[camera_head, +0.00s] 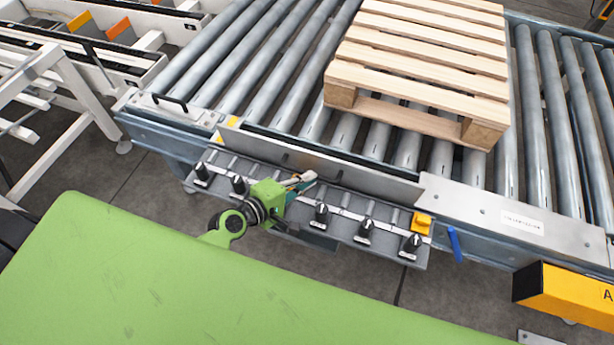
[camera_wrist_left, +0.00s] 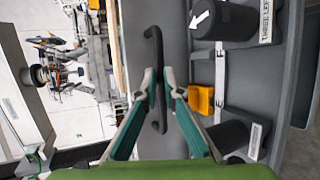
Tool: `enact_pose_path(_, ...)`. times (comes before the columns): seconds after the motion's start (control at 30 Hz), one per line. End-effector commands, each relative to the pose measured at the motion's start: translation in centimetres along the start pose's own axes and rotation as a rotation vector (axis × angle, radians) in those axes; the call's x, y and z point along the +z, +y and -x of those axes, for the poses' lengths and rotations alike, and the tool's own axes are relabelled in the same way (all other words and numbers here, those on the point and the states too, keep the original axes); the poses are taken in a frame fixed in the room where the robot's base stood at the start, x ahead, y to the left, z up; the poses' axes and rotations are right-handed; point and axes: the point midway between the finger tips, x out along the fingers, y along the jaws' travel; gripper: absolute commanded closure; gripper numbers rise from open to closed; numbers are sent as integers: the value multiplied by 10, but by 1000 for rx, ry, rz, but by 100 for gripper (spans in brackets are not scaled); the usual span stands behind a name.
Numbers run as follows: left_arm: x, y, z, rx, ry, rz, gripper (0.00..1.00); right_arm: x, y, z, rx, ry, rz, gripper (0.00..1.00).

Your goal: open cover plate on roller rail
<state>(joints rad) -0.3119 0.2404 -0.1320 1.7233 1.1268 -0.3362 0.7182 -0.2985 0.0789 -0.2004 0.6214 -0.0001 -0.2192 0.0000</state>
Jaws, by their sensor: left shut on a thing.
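The cover plate (camera_head: 350,180) is a long grey metal strip along the near edge of the roller rail. It stands tilted up, and a tray of black knobs (camera_head: 320,214) shows uncovered in front of it. My left gripper (camera_head: 303,180) is at the plate's near side, around its middle. In the left wrist view, the gripper's fingers (camera_wrist_left: 160,82) are closed around a black bar handle (camera_wrist_left: 154,45) on the grey plate (camera_wrist_left: 180,45). In the head view this handle is mostly hidden by the gripper. My right gripper is not in view.
A wooden pallet (camera_head: 425,60) lies on the rollers (camera_head: 300,75) behind the plate. A yellow block (camera_head: 422,222) and a blue lever (camera_head: 454,244) are at the tray's right end. A yellow box (camera_head: 565,295) juts out at lower right. A white frame (camera_head: 60,120) stands at left.

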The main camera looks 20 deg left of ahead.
Motion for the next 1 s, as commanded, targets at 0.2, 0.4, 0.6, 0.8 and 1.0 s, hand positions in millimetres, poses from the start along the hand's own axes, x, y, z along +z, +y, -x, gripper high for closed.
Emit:
enact_pose_path(0.2, 3, -31, 1, -48, -9, 6, 100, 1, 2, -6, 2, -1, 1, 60)
enact_pose_path(0.4, 3, -32, 1, -48, -9, 7, 100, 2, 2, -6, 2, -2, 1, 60)
enact_pose_path(0.6, 4, -32, 1, -48, -10, 8, 100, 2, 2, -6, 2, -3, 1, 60)
enact_pose_path(0.8, 3, -30, 0, -44, -9, 8, 74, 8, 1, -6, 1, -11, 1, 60)
enact_pose_path(1.0, 1, -26, 1, -37, -5, 8, 74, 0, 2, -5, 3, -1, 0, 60)
